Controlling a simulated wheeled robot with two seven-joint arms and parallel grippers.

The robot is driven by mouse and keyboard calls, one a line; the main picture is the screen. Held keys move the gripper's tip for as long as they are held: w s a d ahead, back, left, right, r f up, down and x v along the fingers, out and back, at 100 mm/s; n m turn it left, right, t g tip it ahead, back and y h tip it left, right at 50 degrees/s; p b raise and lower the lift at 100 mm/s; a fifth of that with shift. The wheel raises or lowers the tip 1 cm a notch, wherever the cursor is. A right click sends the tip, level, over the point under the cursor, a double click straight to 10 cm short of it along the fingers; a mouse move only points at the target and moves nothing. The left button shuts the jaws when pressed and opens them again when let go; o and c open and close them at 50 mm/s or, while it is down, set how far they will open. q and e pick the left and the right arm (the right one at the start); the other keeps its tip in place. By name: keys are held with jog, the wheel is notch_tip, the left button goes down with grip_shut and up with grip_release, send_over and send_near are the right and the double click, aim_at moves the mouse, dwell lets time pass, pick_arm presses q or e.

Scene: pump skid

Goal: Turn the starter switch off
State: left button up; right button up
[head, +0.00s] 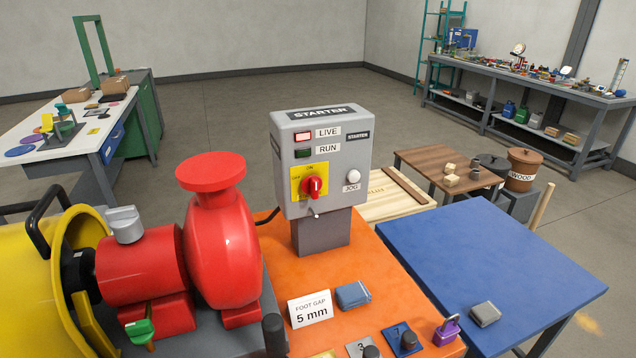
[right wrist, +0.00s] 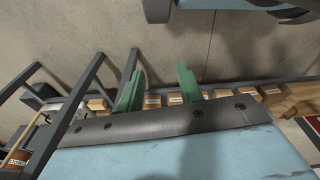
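The starter box (head: 325,165) is a grey cabinet on a post on the orange bench in the head view. Its starter switch (head: 313,187) is a red rotary knob on a yellow plate (head: 298,180). The white mark on the knob stands upright, toward the ON label at the top; OFF is at the plate's left. No gripper shows in the head view.
A red pump (head: 222,240) stands left of the box, beside a yellow guard (head: 30,280). A white JOG button (head: 353,175) is right of the switch. A blue table (head: 480,260) is at right.

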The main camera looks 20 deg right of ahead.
aim_at(316, 184)
jog(key=w+r+t+p, duration=0.1)
jog(key=w+r, duration=0.3)
jog(key=r, duration=0.5)
jog(key=w+a+r+t+p, duration=0.1)
jog(key=w+r, duration=0.4)
jog(key=r, duration=0.5)
jog(key=w+r+t+p, duration=0.1)
jog(key=w+r, duration=0.3)
jog(key=r, duration=0.5)
jog(key=w+a+r+m+t+y, duration=0.1)
jog(key=w+a+r+t, duration=0.2)
jog(key=w+r+t, duration=1.65)
jog(key=w+r+g, duration=0.2)
jog(key=w, duration=0.4)
jog(key=w+r+g+p, duration=0.1)
jog(key=w+r+g, duration=0.1)
jog(key=w, duration=0.4)
jog(key=w+a+r+g, duration=0.1)
jog(key=w+r+g, duration=0.1)
jog(key=w, duration=0.4)
jog(key=shift+w+a+r+m, duration=0.1)
jog(key=shift+w+r+m, duration=0.25)
jog(key=shift+r, duration=0.3)
grip_shut()
